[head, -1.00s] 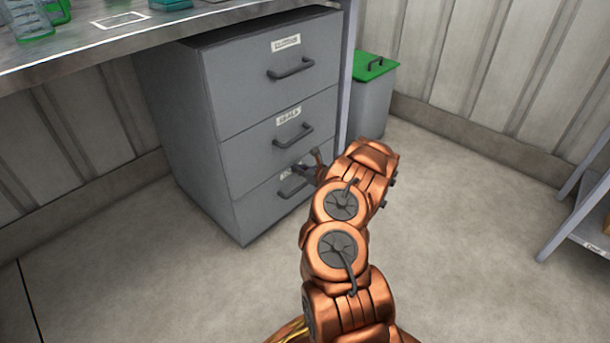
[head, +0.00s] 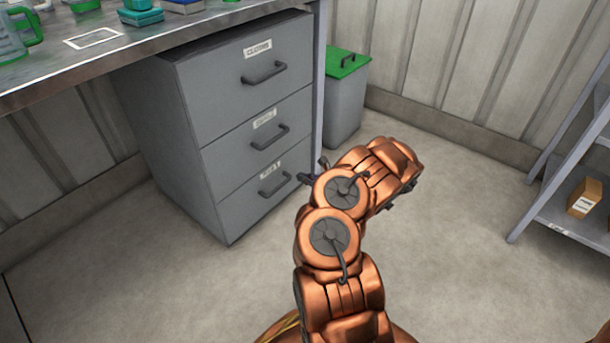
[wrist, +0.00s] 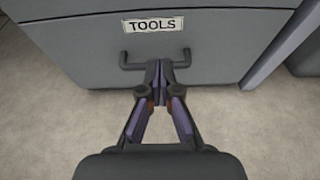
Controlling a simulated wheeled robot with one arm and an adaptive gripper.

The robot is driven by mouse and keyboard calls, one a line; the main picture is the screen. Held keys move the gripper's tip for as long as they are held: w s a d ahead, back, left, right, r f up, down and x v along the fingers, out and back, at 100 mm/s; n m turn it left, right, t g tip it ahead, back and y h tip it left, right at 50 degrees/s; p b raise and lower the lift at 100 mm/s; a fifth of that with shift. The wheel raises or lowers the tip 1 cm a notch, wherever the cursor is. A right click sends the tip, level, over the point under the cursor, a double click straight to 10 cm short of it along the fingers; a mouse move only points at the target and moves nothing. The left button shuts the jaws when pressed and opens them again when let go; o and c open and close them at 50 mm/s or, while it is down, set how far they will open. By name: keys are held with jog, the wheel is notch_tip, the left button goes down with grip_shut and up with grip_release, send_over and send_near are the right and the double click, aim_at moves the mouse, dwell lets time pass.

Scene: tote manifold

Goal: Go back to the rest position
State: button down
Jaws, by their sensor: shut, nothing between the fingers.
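My gripper shows in full in the wrist view (wrist: 159,72), its fingertips together and holding nothing. In the head view it (head: 307,178) is mostly hidden behind my copper-coloured arm. The fingertips overlap the black handle (wrist: 188,60) of the drawer labelled TOOLS (wrist: 220,50) in the wrist view; I cannot tell the gap from this view. In the head view the fingers are to the right of that bottom drawer's handle (head: 273,181) and look apart from it. All three drawers of the grey cabinet (head: 215,145) are shut.
A workbench (head: 120,50) with several items stands above the cabinet. A grey bin with a green lid (head: 347,62) is beside the cabinet. A shelf unit (head: 545,215) with a small box (head: 584,197) stands at the right. The floor (head: 450,290) between is clear.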

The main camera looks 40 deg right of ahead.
jog(key=shift+s+r, duration=0.1)
jog(key=shift+s, duration=0.25)
